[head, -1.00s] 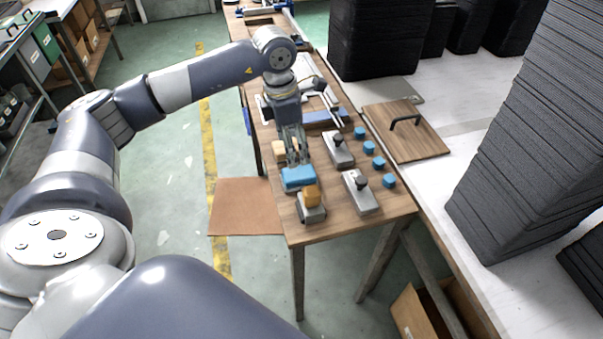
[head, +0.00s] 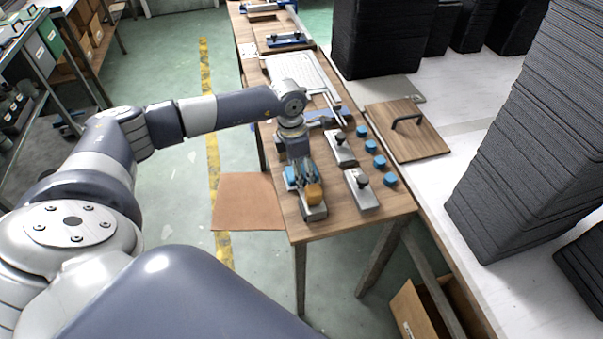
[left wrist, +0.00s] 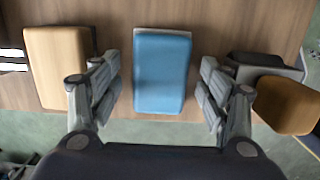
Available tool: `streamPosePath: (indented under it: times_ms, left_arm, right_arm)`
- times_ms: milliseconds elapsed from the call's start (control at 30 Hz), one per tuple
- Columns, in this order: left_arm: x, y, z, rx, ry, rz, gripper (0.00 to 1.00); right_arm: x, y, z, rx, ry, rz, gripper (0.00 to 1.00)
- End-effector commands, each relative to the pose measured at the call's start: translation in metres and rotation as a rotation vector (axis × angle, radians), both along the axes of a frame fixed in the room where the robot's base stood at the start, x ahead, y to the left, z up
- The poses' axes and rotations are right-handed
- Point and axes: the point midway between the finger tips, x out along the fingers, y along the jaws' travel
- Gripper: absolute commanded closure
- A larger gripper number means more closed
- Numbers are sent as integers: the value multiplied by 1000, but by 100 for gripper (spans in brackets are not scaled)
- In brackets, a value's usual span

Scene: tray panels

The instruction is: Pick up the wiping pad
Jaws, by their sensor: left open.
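The wiping pad appears to be the blue block with a pale edge (left wrist: 162,72), lying on the wooden table. It lies between the spread fingers of my left gripper (left wrist: 160,80) in the left wrist view, with a gap on each side. In the head view my left gripper (head: 303,178) is over the near end of the table and partly covers the blue pad (head: 290,177). The gripper is open and holds nothing. How far its tips are above the table is hard to tell. My right gripper is not in view.
A tan block (left wrist: 60,65) lies left of the pad in the wrist view. A grey tool with an orange-yellow top (head: 314,195) stands close on the other side. Metal blocks with black knobs (head: 361,190) and several blue pieces (head: 390,179) are to the right.

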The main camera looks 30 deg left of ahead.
Motion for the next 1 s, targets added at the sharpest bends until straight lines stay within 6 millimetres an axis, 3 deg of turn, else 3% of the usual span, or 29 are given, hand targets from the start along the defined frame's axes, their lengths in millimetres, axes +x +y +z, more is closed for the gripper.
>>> streamPosePath:
  times_ms: [900, 1000]
  left_arm:
    - [0, 0, -4, 0, 0, 0, 30]
    - [0, 0, -4, 0, 0, 0, 53]
  right_arm:
    - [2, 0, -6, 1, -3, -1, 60]
    - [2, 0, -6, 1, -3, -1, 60]
